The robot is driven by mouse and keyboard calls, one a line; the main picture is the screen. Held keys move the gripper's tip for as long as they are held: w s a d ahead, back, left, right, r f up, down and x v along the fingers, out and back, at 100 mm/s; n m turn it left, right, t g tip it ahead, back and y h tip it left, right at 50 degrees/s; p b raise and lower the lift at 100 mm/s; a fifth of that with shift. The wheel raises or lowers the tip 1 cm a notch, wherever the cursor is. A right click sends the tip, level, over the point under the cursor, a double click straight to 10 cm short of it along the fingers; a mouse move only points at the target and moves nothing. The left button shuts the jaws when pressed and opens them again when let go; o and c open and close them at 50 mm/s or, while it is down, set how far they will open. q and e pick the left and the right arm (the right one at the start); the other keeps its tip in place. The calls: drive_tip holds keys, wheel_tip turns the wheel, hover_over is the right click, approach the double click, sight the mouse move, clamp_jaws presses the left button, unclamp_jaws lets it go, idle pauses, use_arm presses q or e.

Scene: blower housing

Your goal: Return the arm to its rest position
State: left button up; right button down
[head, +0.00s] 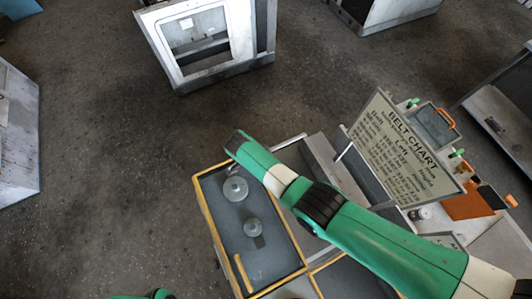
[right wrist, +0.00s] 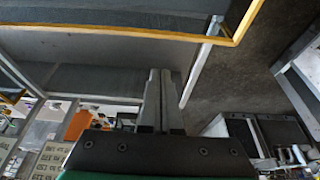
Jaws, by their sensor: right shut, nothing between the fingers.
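My right arm reaches in from the lower right of the head view, and its wrist end is above the far edge of the yellow-edged tray (head: 219,232). Its fingers are hidden in the head view. In the right wrist view my right gripper (right wrist: 160,85) has its two grey fingers together with nothing between them. A yellow-edged grey surface (right wrist: 110,18) crosses the top of that view, apart from the fingers as far as I can tell. Of my left arm only a small green part shows at the bottom edge of the head view; its gripper is out of sight.
Two grey pulleys, one large (head: 235,190) and one small (head: 252,228), lie on the tray. A belt chart board (head: 398,150) stands right of my right arm, with an orange item (head: 468,205) beyond it. A white-framed machine (head: 205,40) stands at the back.

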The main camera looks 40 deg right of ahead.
use_arm(q)
drive_tip(key=shift+r+p, duration=0.45)
drive_tip(key=shift+r, duration=0.35)
use_arm(e)
drive_tip(key=v, duration=0.6)
drive_tip(key=shift+r, duration=0.1)
